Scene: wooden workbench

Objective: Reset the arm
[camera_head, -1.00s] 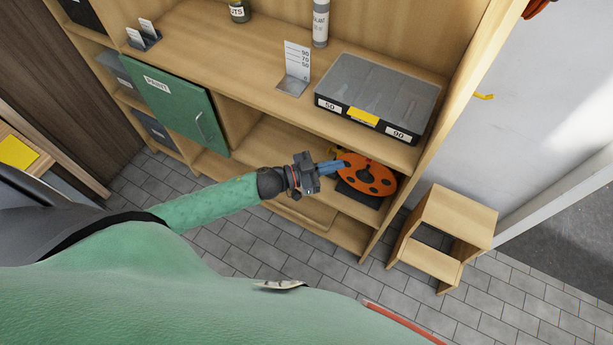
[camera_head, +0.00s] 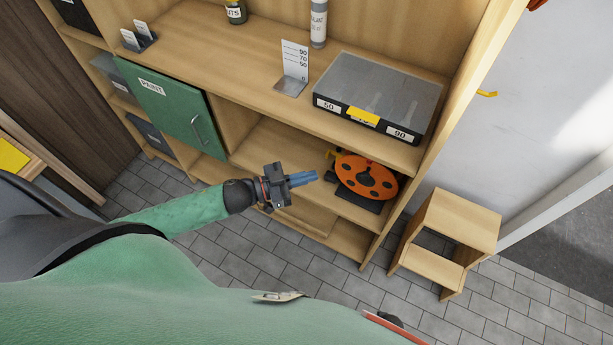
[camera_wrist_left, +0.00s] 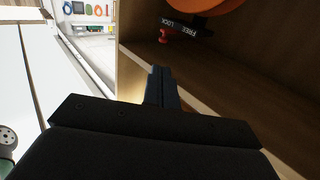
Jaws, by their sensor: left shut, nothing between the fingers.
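My left gripper (camera_head: 304,179) is shut and empty, its blue fingers held in front of the lower shelf opening in the head view. Its fingertips point right, toward an orange reel (camera_head: 366,177) on a dark base, and are a short gap away from it. In the left wrist view the closed fingers (camera_wrist_left: 161,88) stand in front of the shelf edge. The orange reel (camera_wrist_left: 205,5) shows at the top there, with a dark label reading FREE and LOCK and a red knob (camera_wrist_left: 164,36) beside it. My right gripper is not in view.
A clear-lidded case (camera_head: 380,95) and a small card stand (camera_head: 293,70) sit on the worktop above. A green cabinet door (camera_head: 172,103) is at the left. A wooden step stool (camera_head: 450,235) stands on the tiled floor at the right.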

